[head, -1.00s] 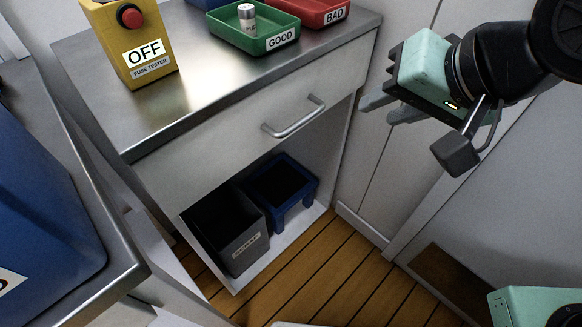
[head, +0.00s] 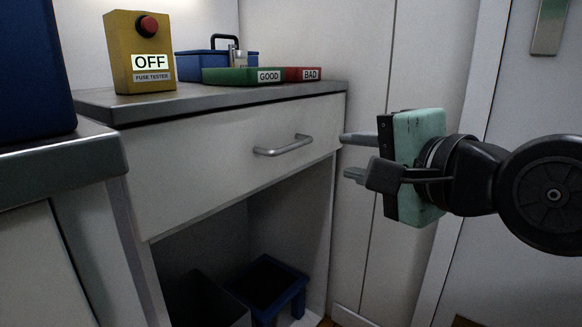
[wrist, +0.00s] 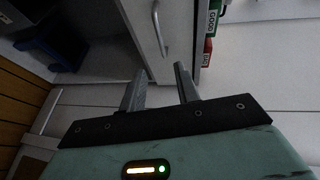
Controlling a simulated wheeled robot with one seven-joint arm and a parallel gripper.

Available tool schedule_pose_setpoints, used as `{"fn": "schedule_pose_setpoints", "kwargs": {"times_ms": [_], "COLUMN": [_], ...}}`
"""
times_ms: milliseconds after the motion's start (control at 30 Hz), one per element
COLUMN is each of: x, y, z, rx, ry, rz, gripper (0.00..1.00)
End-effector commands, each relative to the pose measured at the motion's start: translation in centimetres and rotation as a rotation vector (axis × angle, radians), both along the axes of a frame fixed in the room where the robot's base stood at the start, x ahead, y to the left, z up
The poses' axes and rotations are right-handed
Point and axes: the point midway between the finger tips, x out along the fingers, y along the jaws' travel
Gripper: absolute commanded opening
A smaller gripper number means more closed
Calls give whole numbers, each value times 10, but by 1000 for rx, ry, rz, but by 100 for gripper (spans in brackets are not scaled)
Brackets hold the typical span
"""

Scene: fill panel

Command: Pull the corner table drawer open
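The corner table drawer (head: 220,165) is a pale front under a grey metal top, and it looks shut. Its metal bar handle (head: 284,146) is on the right part of the front. My gripper (head: 346,156) is open and empty, to the right of the handle and apart from it, its fingers pointing left towards the drawer. In the wrist view the two fingers (wrist: 160,88) are spread, and the handle (wrist: 160,30) shows beyond them, with the drawer front (wrist: 145,25) around it.
On the table top (head: 100,104) stand a yellow fuse tester (head: 140,75), a green tray (head: 228,76), a red tray (head: 303,74) and a blue box (head: 195,66). Below the drawer are a dark bin (head: 205,305) and a blue stool-like item (head: 275,282). A counter (head: 70,160) is at left.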

Motion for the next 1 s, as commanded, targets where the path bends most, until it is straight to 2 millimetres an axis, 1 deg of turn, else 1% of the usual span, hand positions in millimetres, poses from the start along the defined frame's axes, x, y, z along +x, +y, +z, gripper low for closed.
{"fn": "schedule_pose_setpoints", "kwargs": {"times_ms": [167,467,700,767,1000], "x": [8,26,51,53,65], "y": [3,12,28,30,35], "z": [2,-1,-8,-4,-5], "rx": [-9,-1,0,-1,1], "ry": [-1,6,7,8,8], "rz": [-7,-3,2,3,3], "gripper": [32,32,32,32,32]}}
